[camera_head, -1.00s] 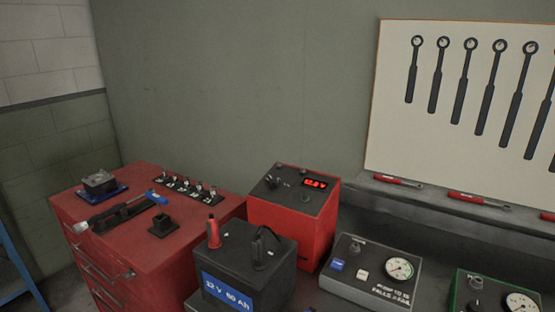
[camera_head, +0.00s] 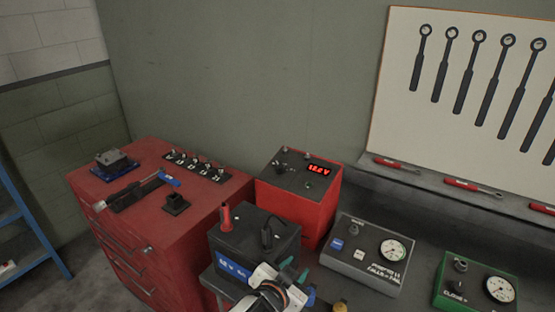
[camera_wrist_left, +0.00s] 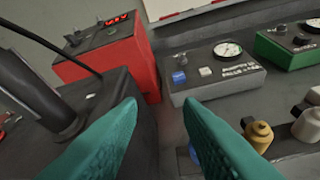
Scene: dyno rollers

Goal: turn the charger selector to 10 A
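The charger (camera_head: 297,212) is a red box with a dark sloped top and a lit red display (camera_head: 319,168), standing behind the black battery. A small dark knob on its left side (camera_head: 280,167) looks like the selector; its setting is too small to read. The charger also shows at the upper left of the left wrist view (camera_wrist_left: 148,62). My left gripper (camera_head: 295,271) has teal fingers and is in front of the charger, low beside the battery, apart from the charger. Its fingers are spread with nothing between them in the left wrist view (camera_wrist_left: 160,108). My right gripper is out of view.
The black battery (camera_head: 255,238), with a red terminal and a cable, stands between gripper and charger. A grey gauge box (camera_head: 365,262) and a green one (camera_head: 477,283) stand to the right. A red tool cabinet (camera_head: 150,225) is at left. Wrenches hang on a board (camera_head: 400,60).

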